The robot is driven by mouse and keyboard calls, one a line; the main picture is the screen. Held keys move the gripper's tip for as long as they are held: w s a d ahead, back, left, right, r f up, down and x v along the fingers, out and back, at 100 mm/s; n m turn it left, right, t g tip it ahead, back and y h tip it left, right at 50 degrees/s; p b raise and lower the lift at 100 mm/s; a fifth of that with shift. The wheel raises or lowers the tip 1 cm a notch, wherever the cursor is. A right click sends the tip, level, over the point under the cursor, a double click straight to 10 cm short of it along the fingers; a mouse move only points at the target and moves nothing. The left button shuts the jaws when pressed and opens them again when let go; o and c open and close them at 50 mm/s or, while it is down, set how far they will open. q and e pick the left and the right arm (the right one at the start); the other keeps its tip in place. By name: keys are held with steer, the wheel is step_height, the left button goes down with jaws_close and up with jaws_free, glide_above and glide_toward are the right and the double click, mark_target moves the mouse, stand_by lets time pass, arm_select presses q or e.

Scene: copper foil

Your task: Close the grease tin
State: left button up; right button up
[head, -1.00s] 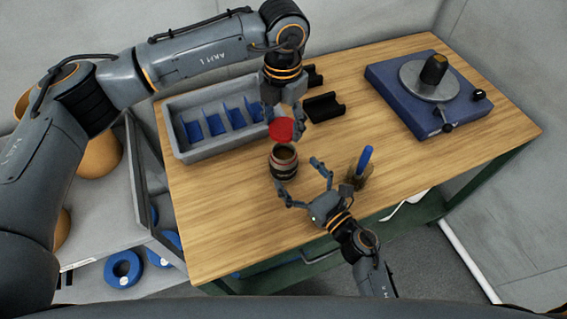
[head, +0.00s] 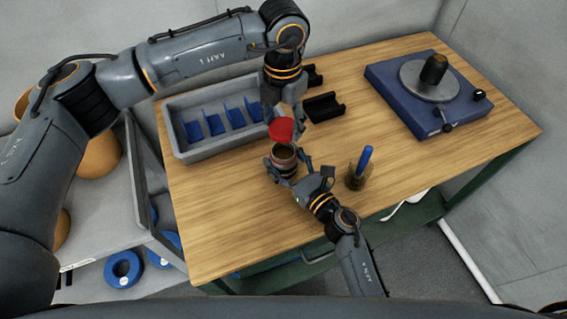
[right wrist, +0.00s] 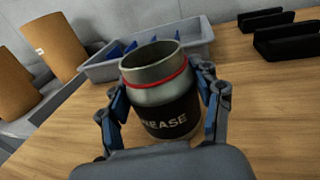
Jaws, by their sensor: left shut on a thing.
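The grease tin (head: 284,152) stands upright on the table with its mouth uncovered. In the right wrist view the tin (right wrist: 163,112) shows a dark body, a red ring below its metal neck and the word "GREASE", partly hidden at the left. My left gripper (head: 284,112) is shut on the red lid (head: 281,130), holding it just above and behind the tin's mouth. My right gripper (head: 288,171) is open around the tin, one finger on each side. It also shows in the right wrist view (right wrist: 165,97). I cannot tell whether both fingers touch the tin.
A grey bin (head: 180,146) with blue dividers stands behind to the left. Black holders (head: 324,107) lie at the back. A brush with a blue handle (head: 365,160) stands in a pot right of my right gripper. A blue turntable base (head: 402,101) is at the right.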

steer(key=c, duration=0.7)
arm_select(q)
glide_above(283, 158)
steer(key=shift+w+f, duration=0.1)
steer(key=shift+f, duration=2.4)
steer(key=shift+f, duration=0.85)
steer(key=shift+f, duration=0.6)
